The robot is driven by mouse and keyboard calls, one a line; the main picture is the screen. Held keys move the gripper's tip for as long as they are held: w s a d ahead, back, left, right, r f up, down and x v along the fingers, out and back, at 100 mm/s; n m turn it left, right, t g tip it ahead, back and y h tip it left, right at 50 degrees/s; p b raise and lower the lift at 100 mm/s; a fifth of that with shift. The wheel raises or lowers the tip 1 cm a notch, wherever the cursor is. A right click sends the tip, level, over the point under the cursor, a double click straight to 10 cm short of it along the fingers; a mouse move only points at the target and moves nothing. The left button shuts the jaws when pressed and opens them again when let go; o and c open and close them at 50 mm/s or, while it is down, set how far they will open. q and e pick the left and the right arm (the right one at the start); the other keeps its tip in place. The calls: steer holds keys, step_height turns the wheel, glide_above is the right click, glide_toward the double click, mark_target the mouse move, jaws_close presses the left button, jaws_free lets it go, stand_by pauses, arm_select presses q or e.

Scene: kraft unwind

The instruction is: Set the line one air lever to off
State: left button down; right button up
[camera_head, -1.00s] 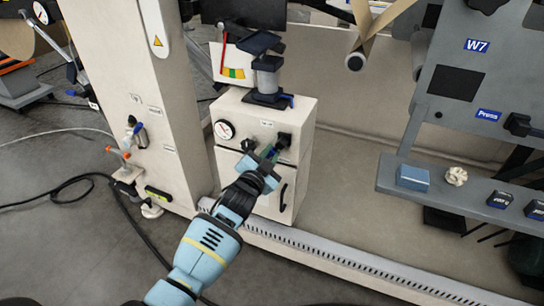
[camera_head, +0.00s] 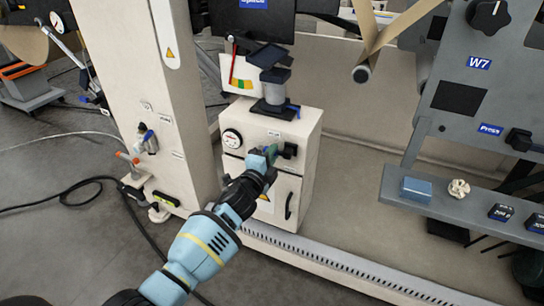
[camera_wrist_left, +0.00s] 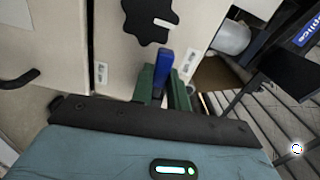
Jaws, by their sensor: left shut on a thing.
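The cream cabinet (camera_head: 296,190) stands beside the column, with a round gauge (camera_head: 232,139) and a black knob (camera_head: 290,150) on its front. My left gripper (camera_head: 270,152) is at the upper front of this cabinet, just left of the knob. In the left wrist view its green fingers (camera_wrist_left: 162,88) are shut on a blue lever (camera_wrist_left: 164,66), whose top end sticks out between them. The black knob (camera_wrist_left: 150,20) lies just beyond. The lever's base is hidden, and the small label above is too small to read. My right gripper is out of view.
A blue-handled valve (camera_head: 148,136) is on the column (camera_head: 170,90) to the left. A grey cylinder (camera_head: 275,92) stands on the cabinet. To the right, a grey shelf (camera_head: 455,208) carries a blue block (camera_head: 415,190). A slotted rail (camera_head: 330,262) runs along the floor.

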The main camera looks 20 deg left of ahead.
arm_select(q)
steer(key=shift+r+m, duration=0.2)
steer(key=shift+m, duration=0.4)
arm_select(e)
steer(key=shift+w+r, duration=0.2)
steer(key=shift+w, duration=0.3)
arm_select(q)
steer(key=c, duration=1.4)
jaws_free()
steer(key=shift+o, duration=0.2)
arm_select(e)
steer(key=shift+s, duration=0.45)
arm_select(q)
steer(key=shift+s, duration=0.1)
